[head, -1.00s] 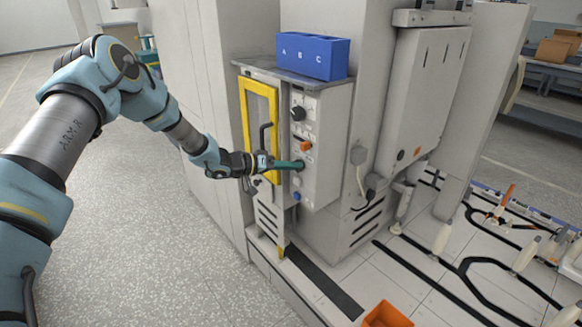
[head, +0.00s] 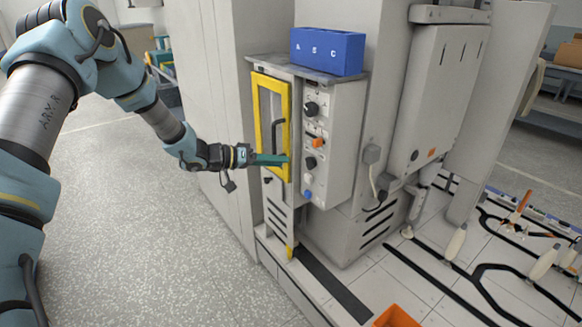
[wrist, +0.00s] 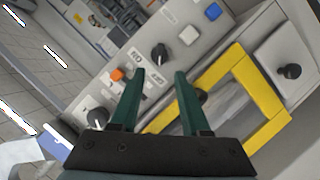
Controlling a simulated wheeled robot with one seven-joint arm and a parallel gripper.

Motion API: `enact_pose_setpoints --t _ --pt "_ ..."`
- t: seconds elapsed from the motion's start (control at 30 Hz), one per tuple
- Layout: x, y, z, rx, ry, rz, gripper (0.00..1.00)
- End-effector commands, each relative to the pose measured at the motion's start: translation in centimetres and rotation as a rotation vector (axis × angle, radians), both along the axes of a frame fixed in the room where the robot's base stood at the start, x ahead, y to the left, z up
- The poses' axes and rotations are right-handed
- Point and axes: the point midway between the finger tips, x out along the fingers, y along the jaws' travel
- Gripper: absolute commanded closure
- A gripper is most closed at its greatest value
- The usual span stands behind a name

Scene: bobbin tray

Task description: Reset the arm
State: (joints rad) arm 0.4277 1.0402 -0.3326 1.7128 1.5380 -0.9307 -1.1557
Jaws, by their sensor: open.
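My gripper (head: 287,160) is at the end of my blue-grey arm, in front of the grey control cabinet (head: 340,95). In the wrist view its two green fingers (wrist: 160,85) stand apart with nothing between them. Beyond them are the panel's black knobs (wrist: 159,54), an orange switch (wrist: 117,75) and a blue button (wrist: 213,11). The yellow-framed door (head: 256,105) with its dark handle (head: 276,128) is beside the panel. In the head view the fingertips overlap the door frame; I cannot tell whether they touch it.
A blue box marked A, B, C (head: 335,52) stands on the cabinet top. An orange bin (head: 396,317) is on the floor at the bottom. A white wall box (head: 437,95) and black floor tracks (head: 420,265) are to the right. The speckled floor (head: 140,230) at left is clear.

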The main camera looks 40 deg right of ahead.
Motion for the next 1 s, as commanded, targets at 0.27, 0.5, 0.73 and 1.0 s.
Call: enact_pose_setpoints --t 0.27,0.5,0.73,1.0 --pt "0.6 1.9 0.5 0.001 0.001 0.000 0.54" --pt "0.6 1.9 0.6 0.001 0.001 0.000 0.54" --pt "0.6 1.9 0.6 0.001 0.001 0.000 0.54" --pt "6.8 6.0 2.3 0.119 -0.157 0.230 0.54"
